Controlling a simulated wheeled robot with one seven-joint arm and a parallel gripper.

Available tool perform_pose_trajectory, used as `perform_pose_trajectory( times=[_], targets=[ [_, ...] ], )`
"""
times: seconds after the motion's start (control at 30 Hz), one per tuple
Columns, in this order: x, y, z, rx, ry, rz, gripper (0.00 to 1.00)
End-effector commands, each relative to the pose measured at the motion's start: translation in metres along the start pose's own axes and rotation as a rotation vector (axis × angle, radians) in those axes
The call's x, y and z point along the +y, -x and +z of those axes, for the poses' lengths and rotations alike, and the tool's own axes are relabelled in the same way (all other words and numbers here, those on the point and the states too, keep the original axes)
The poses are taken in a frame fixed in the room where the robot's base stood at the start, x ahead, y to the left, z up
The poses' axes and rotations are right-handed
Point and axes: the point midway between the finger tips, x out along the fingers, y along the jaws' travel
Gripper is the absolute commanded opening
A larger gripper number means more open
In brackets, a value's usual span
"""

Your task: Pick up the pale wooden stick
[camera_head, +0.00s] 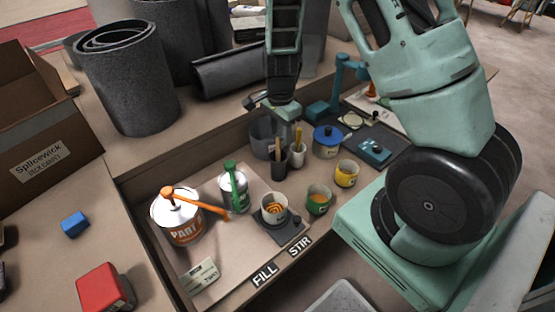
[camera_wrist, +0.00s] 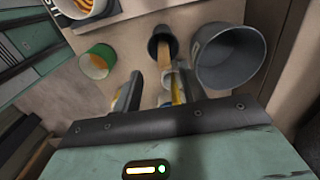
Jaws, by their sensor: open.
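The pale wooden stick (camera_head: 278,148) stands in a small dark cup (camera_head: 277,167) in the workbench's recessed area. In the wrist view the stick (camera_wrist: 165,54) leans out of the dark cup (camera_wrist: 158,38), its near end lying in the gap between my fingertips. My gripper (camera_wrist: 160,74) is open with nothing clamped. In the head view my gripper (camera_head: 283,112) hangs just above the cups. A yellow-handled tool (camera_head: 298,138) stands in a white cup (camera_head: 297,156) right beside the stick; its yellow handle (camera_wrist: 178,92) shows close to my right finger in the wrist view.
A grey bucket (camera_head: 264,137) stands close behind the dark cup. Grey rolls (camera_head: 130,85) stand behind.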

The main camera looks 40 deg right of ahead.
Motion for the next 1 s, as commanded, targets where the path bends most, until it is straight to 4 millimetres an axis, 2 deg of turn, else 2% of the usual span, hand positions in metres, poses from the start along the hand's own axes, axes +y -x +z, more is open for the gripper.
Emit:
perform_pose_trajectory(
  times=[0.1, 0.27, 0.6, 0.87, 0.9, 1.0],
  targets=[
    [0.000, -0.013, 0.000, 0.000, -0.001, 0.001, 0.42],
    [-0.001, -0.022, 0.000, -0.001, 0.001, 0.000, 0.42],
    [-0.006, -0.065, 0.001, -0.001, 0.000, 0.001, 0.42],
    [-0.007, -0.069, 0.002, -0.001, 0.001, -0.001, 0.42],
    [-0.007, -0.069, 0.002, -0.001, 0.001, -0.001, 0.39],
    [-0.007, -0.068, 0.002, -0.001, 0.002, -0.001, 0.11]
  ],
)
